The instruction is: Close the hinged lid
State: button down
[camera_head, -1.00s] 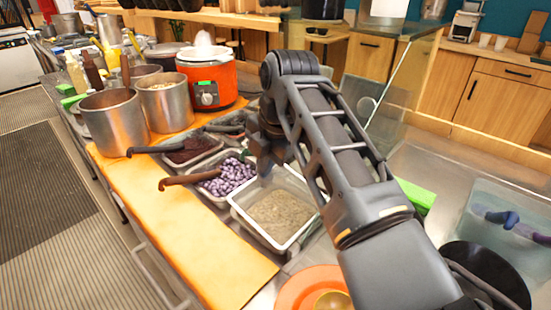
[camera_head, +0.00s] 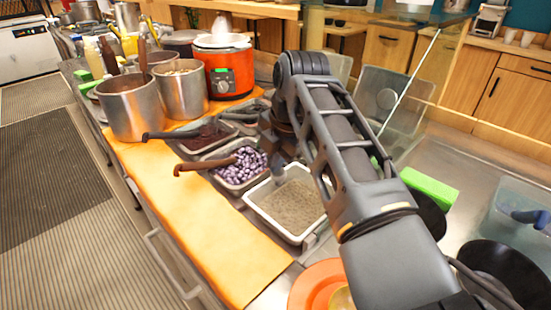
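A grey, see-through upright panel (camera_head: 392,100) with a round mark stands tilted behind the topping pans; it looks like the raised hinged lid, but its hinge is hidden behind my arm. A white-rimmed pan (camera_head: 262,222) of grey-brown grains sits in front of it. My gripper (camera_head: 279,150) points down over the back left part of this pan, beside the pan of purple beans (camera_head: 240,168). It is to the left of the panel and apart from it. My arm hides much of the gripper, and its fingers are too dark to tell open from shut.
Ladles with dark handles (camera_head: 205,164) stick out leftward over the orange board (camera_head: 165,195). Metal pots (camera_head: 130,105) and an orange cooker (camera_head: 226,72) stand at the back left. A green block (camera_head: 430,187), black pans (camera_head: 497,270) and an orange plate (camera_head: 318,283) lie near my arm.

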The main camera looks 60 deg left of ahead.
aim_at(282, 189)
jog(key=shift+s+f, duration=0.1)
jog(key=shift+f, duration=0.25)
jog(key=v, duration=0.8)
jog(key=shift+r, duration=0.25)
jog(key=shift+a, duration=0.1)
